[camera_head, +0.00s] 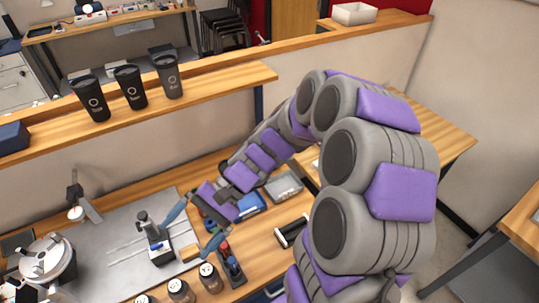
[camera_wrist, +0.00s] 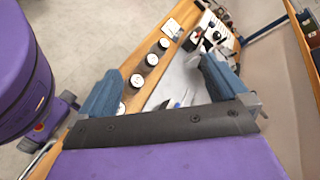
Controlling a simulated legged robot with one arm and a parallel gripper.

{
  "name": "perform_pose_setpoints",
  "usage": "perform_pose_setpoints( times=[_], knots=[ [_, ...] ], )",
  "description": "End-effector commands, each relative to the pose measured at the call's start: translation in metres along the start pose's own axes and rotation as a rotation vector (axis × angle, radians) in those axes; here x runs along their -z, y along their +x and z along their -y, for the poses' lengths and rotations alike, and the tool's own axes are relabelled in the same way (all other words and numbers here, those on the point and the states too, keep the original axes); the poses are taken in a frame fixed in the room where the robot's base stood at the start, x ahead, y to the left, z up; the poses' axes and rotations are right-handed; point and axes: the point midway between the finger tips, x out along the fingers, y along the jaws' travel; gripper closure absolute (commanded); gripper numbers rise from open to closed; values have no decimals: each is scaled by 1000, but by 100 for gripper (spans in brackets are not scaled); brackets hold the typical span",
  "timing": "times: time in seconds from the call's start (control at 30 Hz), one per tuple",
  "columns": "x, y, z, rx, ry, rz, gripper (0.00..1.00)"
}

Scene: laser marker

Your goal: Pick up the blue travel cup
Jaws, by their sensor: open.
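Three tall lidded travel cups stand upright in a row on the raised wooden ledge in the head view: a left one (camera_head: 90,97), a middle one (camera_head: 130,87) and a right one (camera_head: 167,75). All look black or dark grey; I cannot tell any of them as blue. My gripper (camera_head: 194,227) is open, its blue fingers apart over the lower workbench, below and to the right of the cups. The wrist view shows the fingers (camera_wrist: 160,70) spread with nothing held between them. No travel cup is clearly visible there.
The ledge (camera_head: 225,82) is bare right of the cups; a dark blue box (camera_head: 13,137) sits at its left end. Below are a metal plate (camera_head: 110,245), a marker device (camera_head: 155,243), a round machine (camera_head: 45,260) and lidded jars (camera_head: 209,277). A blue tray (camera_head: 250,205) lies near my arm.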

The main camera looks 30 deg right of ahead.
Motion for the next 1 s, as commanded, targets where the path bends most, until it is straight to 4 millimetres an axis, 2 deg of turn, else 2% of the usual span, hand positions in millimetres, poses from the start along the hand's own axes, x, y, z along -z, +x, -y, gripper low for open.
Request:
perform_pose_setpoints(
  times=[0.1, 0.23, 0.33, 0.47, 0.57, 0.67, 0.8, 0.9, 1.0],
  knots=[
    [33, -22, 24, 191, 105, 19, 0],
    [73, -51, 42, 401, 217, 24, 0],
    [108, -80, 45, 565, 305, 19, 0],
    [156, -126, 34, 784, 422, -3, 0],
    [194, -164, 12, 952, 514, -27, 0],
    [230, -201, -21, 1120, 608, -62, 0],
    [273, -248, -85, 1344, 735, -129, 0],
    [294, -271, -133, 1478, 816, -176, 0],
    [307, -285, -173, 1576, 877, -219, 0]
  ],
)
